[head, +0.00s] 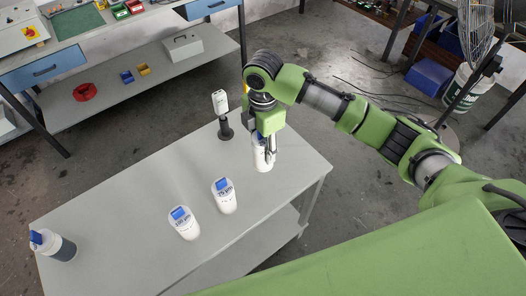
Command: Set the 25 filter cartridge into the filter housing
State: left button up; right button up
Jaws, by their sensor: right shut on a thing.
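My right gripper (268,138) points down over the right part of the grey table (140,190) and is shut on a white filter cartridge (263,158). The cartridge is upright, and its upper part and any label are hidden by the fingers. Whether its base touches the table top is hard to tell. Two other white cartridges with blue labels stand on the table: one (223,196) reads like 25 or 75 µm, the other (183,224) like 100 µm. A container with a dark lower body and a white and blue top (54,246), possibly the filter housing, stands at the left end.
A black stand with a white device on top (223,122) stands at the table's back edge, left of my right gripper. A workbench (130,30) with bins and drawers is behind. The table's middle back is clear.

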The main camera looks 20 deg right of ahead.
notch_tip(320, 180, up, 7)
jog(key=p, duration=0.7)
jog(key=shift+r, duration=2.55)
